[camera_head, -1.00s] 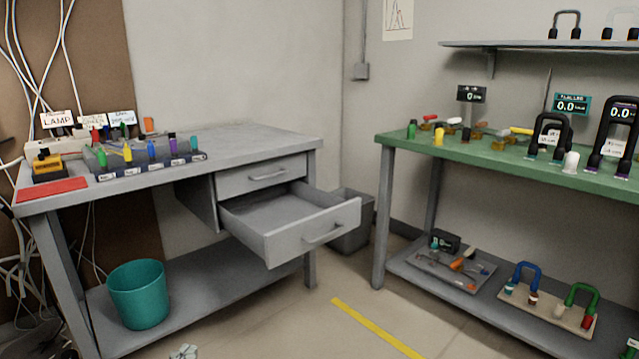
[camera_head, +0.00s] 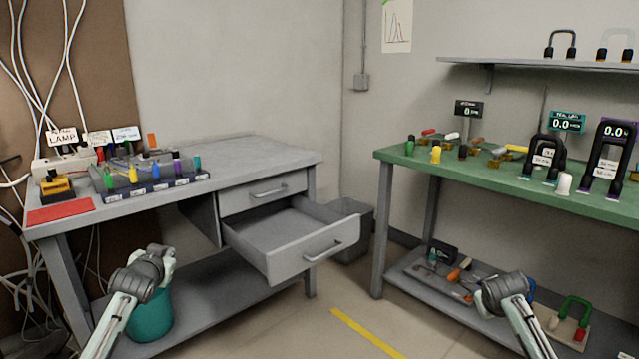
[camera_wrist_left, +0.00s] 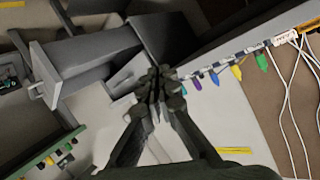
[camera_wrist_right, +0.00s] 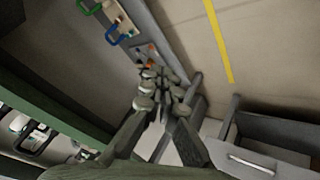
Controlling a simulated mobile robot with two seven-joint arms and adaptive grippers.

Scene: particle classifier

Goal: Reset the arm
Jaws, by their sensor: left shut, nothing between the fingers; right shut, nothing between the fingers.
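My left arm comes up at the lower left of the head view. Its gripper end (camera_head: 160,254) is in front of the left bench, partly over the teal bin. In the left wrist view the fingers of my left gripper (camera_wrist_left: 158,78) are together with nothing between them. My right arm (camera_head: 505,292) comes up at the lower right, in front of the green bench's lower shelf; its fingers are not clear there. In the right wrist view my right gripper (camera_wrist_right: 160,82) is shut and empty.
The left grey bench (camera_head: 255,150) has an open drawer (camera_head: 300,255) jutting towards the floor between the benches. A teal bin (camera_head: 150,318) stands below. The green bench (camera_head: 400,156) holds several small parts and instruments. Floor with a yellow stripe (camera_head: 365,333) lies open between them.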

